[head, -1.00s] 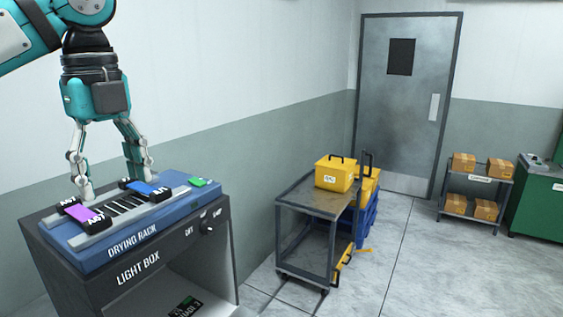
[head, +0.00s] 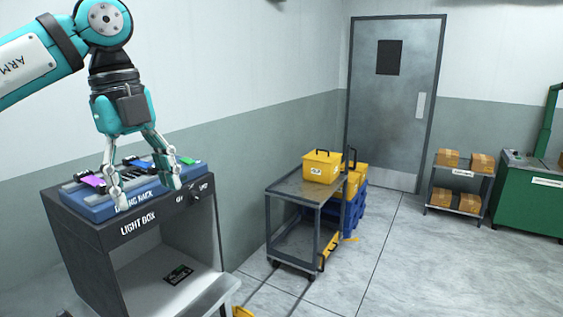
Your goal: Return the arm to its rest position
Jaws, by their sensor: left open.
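My left gripper (head: 148,196) comes in from the upper left and points down with its fingers spread. It is open and empty. It hangs in front of the blue drying rack (head: 103,211), and its fingers hide part of the rack and its label. The rack lies on top of the dark light box (head: 95,235). A purple piece (head: 93,180), a blue piece (head: 136,161) and a green piece (head: 188,160) show on the rack. My right gripper is not in view.
A black card (head: 179,274) lies inside the light box's open bay. A grey cart (head: 298,191) with a yellow box (head: 322,167) stands to the right. Blue crates (head: 353,208) are behind it. A carton shelf (head: 460,188) and green cabinet (head: 525,200) stand far right.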

